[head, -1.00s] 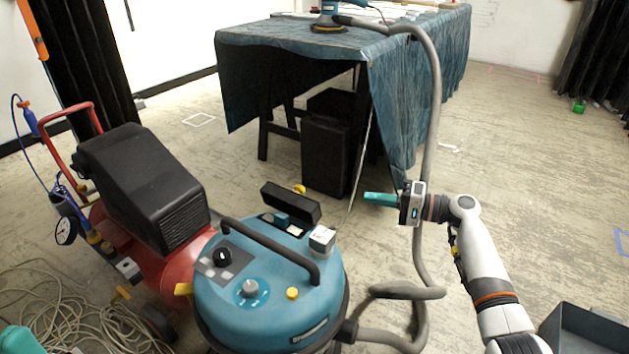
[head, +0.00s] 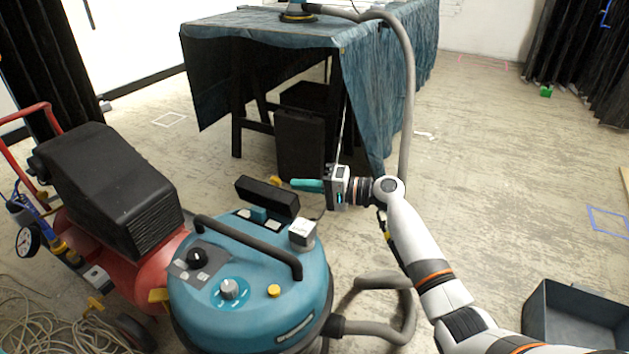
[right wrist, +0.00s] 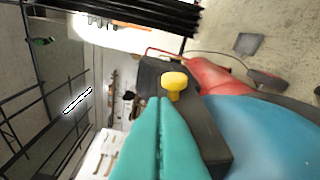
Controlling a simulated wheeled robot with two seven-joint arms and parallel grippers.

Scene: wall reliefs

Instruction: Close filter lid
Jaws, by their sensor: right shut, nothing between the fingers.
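The blue vacuum (head: 255,290) stands in the lower middle of the head view. The filter lid looks like the black slab (head: 267,198) standing raised at the back of its top; a recess with a small teal part (head: 259,214) lies in front of it. A yellow knob (right wrist: 174,85) sits on the slab's far side, clear in the right wrist view beside the slab (right wrist: 207,132). My right gripper (head: 292,184) has its teal fingers shut and empty, just behind the slab's top right. In the wrist view its fingertips (right wrist: 160,100) appear close to the knob; contact cannot be told.
A black carry handle (head: 250,245) arches over the vacuum's top, with a white box (head: 302,233) beside it. A red compressor (head: 150,260) stands left. A grey hose (head: 408,120) rises behind my right arm. A draped table (head: 380,90) stands behind; a grey bin (head: 575,315) is lower right.

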